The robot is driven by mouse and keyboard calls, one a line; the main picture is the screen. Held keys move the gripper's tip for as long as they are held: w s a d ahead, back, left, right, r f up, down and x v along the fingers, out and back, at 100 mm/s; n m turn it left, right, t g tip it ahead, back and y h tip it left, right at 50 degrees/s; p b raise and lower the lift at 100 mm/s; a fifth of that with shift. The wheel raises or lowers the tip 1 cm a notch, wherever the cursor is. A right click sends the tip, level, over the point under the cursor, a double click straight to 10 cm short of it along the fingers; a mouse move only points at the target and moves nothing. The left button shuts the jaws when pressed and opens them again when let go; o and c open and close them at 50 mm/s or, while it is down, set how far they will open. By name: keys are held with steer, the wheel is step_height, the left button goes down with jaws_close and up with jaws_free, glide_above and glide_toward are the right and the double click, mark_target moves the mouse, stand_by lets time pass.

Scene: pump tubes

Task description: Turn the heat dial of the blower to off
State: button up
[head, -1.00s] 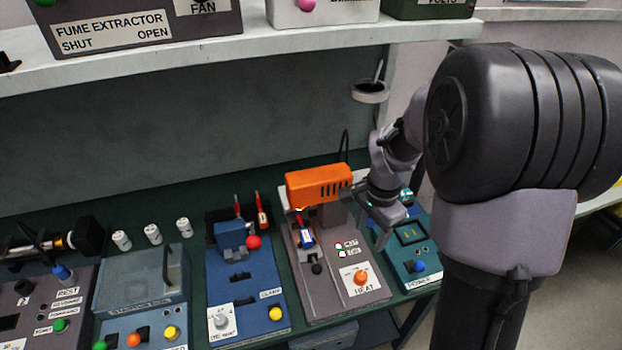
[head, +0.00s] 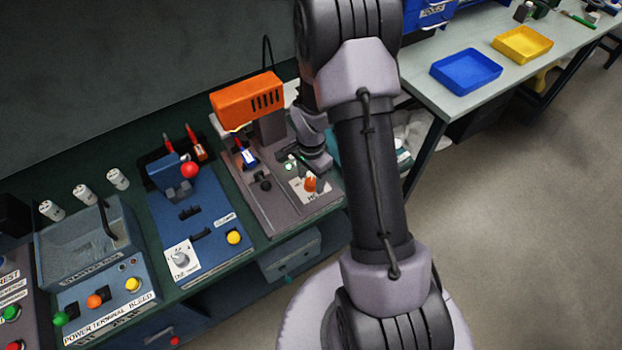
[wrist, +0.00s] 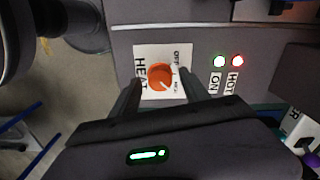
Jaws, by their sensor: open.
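The blower's orange heat dial (wrist: 160,77) sits on a white plate marked HEAT, OFF and what looks like HIGH. Its pale pointer mark seems to face lower right in the wrist view, on the side away from OFF. My gripper (wrist: 158,82) is open, with one finger on each side of the dial; I cannot tell if they touch it. In the head view the dial (head: 310,184) shows just below my gripper (head: 306,172). The blower (head: 247,101) is an orange housing on a grey base. A green ON lamp (wrist: 219,61) and a red HOT lamp (wrist: 237,61) are lit.
A blue clamp unit (head: 190,225) with a red ball knob and yellow button stands left of the blower. A small blue-and-white labelled part (head: 249,157) lies under the blower's nozzle. Floor lies open to the right, before a table with blue (head: 466,71) and yellow trays.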

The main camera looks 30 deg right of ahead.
jaws_close()
steer(key=shift+n, duration=0.3)
steer(key=n, duration=1.2)
steer(key=shift+n, duration=2.7)
